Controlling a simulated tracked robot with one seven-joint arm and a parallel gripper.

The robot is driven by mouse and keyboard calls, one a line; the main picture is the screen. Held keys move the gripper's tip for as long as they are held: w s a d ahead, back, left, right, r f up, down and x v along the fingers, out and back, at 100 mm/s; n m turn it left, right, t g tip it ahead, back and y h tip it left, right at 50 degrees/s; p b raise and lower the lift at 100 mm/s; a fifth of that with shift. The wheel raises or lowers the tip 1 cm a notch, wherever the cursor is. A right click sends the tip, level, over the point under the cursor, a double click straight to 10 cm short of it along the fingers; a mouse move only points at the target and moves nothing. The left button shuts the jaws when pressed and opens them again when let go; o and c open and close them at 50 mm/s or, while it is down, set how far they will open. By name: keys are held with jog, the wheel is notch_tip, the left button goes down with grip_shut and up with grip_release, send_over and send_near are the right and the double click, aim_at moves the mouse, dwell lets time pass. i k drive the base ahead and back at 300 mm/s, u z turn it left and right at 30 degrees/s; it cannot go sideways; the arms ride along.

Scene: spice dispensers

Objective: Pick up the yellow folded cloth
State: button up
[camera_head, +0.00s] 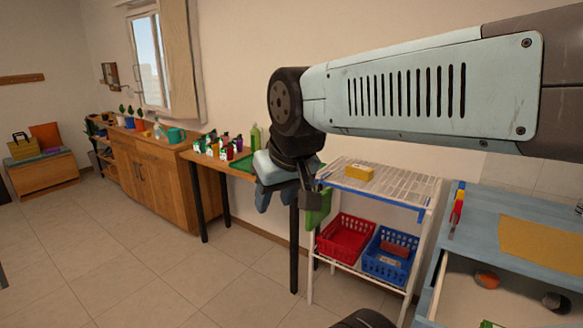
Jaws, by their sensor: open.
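A flat yellow cloth (541,246) lies on the light blue worktop at the right edge of the view. A small thick yellow block (359,172) lies on the white wire rack; I cannot tell whether it is a sponge or a tightly folded cloth. My gripper (288,195) hangs in the middle of the view, pointing down, open and with nothing visible in it. In the picture it is left of both yellow things and apart from them. My forearm crosses the upper right.
The white rack (382,190) holds a red basket (346,238) and a blue basket (378,268) below. An open drawer (470,285) juts from the light blue worktop (492,210). Bottles crowd the wooden table on the left. The tiled floor (170,270) is clear.

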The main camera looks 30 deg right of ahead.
aim_at(357, 171)
jog(key=u, duration=0.15)
jog(key=i, duration=1.2)
jog(key=z, duration=0.55)
jog(key=i, duration=0.7)
jog(key=z, duration=0.6)
jog(key=k, duration=0.75)
jog(key=z, duration=0.25)
jog(key=i, duration=0.75)
jog(key=u, duration=0.1)
